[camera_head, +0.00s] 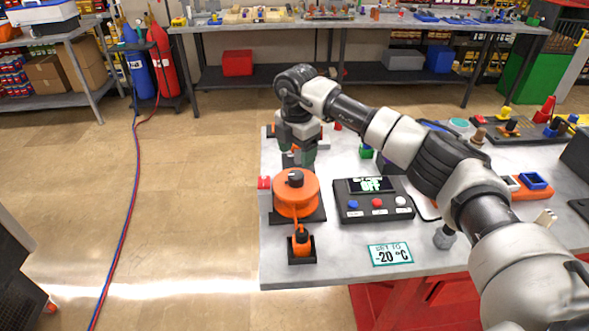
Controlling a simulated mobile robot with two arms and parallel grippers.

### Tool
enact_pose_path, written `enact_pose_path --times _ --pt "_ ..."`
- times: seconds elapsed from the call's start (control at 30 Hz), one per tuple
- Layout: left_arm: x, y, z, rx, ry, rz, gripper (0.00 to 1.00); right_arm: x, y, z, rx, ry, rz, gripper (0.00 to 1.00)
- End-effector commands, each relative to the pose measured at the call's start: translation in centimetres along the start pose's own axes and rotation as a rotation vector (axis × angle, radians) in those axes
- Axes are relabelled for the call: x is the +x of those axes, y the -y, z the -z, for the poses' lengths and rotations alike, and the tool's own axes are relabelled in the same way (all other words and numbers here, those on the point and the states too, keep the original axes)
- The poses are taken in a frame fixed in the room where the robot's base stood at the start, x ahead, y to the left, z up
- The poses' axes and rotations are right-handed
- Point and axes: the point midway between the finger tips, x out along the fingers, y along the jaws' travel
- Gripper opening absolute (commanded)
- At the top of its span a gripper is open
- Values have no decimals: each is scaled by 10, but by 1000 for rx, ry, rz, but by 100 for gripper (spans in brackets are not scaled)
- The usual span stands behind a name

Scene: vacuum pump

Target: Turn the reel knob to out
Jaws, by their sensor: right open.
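An orange reel (296,197) stands on a dark base at the left end of the grey table. Its dark round knob (295,177) sits on the top, with a small light mark on it; I cannot read its setting. An orange plug-like piece (301,240) stands in a black holder in front of the reel. My right gripper (299,158) points down just behind the reel knob, apart from it as far as I can see. My left gripper is not in view.
A black control box (374,200) with a screen and coloured buttons stands right of the reel. A "-20 °C" card (390,253) lies near the front edge of the table (340,262). A red-topped block (264,183) is at the left edge. My right arm spans the table's right side.

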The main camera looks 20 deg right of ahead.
Motion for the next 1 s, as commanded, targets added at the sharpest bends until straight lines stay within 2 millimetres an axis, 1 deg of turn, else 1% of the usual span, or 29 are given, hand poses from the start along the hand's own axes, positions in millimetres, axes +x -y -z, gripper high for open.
enact_pose_path --times 0.03,0.1,0.17,0.27,0.4,0.47,0.53,0.67,0.8,0.97,1.0 --pt "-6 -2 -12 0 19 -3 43 10 1 0 0 -2 5 69" --pt "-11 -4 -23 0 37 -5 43 24 1 1 -1 -2 5 69" --pt "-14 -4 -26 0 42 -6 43 35 0 1 -1 -2 4 69" --pt "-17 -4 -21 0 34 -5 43 51 0 2 -3 -4 3 69" --pt "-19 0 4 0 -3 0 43 68 0 1 -2 -3 0 69" --pt "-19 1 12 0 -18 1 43 72 0 1 -3 -3 -1 69" --pt "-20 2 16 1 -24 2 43 75 0 1 -3 -3 -1 69" --pt "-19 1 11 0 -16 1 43 77 0 1 -4 -3 -1 69" --pt "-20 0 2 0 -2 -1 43 77 0 1 -4 -3 -1 69" --pt "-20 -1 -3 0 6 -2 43 76 0 1 -4 -3 -2 45" --pt "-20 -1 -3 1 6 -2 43 76 0 1 -4 -3 -2 38"
